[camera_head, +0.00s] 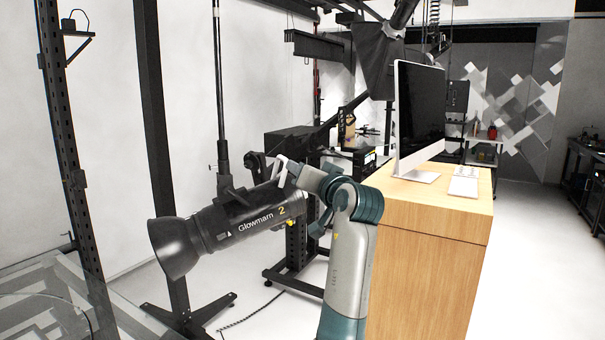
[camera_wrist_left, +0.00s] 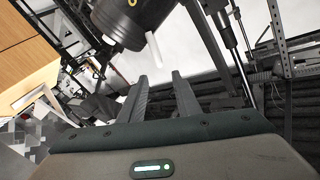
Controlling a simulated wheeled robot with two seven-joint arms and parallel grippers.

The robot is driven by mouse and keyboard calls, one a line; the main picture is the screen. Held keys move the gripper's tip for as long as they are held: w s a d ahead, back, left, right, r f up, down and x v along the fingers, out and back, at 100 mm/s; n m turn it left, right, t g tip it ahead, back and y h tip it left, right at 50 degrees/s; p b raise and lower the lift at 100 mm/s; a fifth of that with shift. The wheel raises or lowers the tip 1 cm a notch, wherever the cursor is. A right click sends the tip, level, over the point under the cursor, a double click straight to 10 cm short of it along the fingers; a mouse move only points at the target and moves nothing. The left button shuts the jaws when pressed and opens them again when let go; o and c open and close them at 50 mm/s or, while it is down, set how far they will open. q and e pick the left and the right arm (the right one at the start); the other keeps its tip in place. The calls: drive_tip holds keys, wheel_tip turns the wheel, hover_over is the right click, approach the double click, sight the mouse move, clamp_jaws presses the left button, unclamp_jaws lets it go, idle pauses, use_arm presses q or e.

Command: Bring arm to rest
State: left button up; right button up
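One arm of mine shows in the head view. It rises from the bottom and bends left at its top, towards the rear end of a black studio lamp (camera_head: 235,222) marked "Glowmarn 2". In the left wrist view, the two dark fingers of my left gripper (camera_wrist_left: 158,85) stand apart with nothing between them. The lamp's black body (camera_wrist_left: 128,22) is just beyond them, and a white rod (camera_wrist_left: 154,48) on it hangs near the fingertips. The rod seems apart from the fingers. My right gripper is in neither view.
A wooden desk (camera_head: 425,280) with a monitor (camera_head: 420,110) and a keyboard (camera_head: 464,184) stands right of the arm. Black stands and a post (camera_head: 158,150) rise at the left. A glass-topped surface (camera_head: 40,300) is at lower left. The floor right of the desk is clear.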

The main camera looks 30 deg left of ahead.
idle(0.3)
